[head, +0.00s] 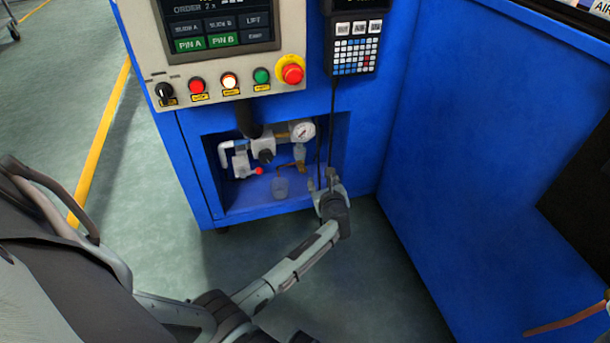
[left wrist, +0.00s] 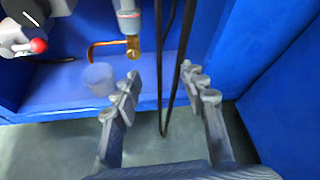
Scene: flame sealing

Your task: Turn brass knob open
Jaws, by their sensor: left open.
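The brass knob (head: 299,168) is a small brass fitting under a clear bowl below the round gauge (head: 302,130), inside the recess of the blue cabinet. In the left wrist view the brass knob (left wrist: 133,47) sits at the end of a bent copper-coloured tube, above and just left of the fingertips. My left gripper (head: 324,184) is at the right front of the recess, to the right of the knob and apart from it. Its fingers (left wrist: 160,82) are spread and hold nothing. Dark cables (left wrist: 168,75) pass through the view between the fingers. My right gripper is out of view.
A clear cup (left wrist: 98,78) stands on the recess floor left of the fingers. A red-tipped valve (left wrist: 38,45) is farther left. A control panel (head: 217,75) with buttons is above. A blue side wall (head: 440,130) bounds the right.

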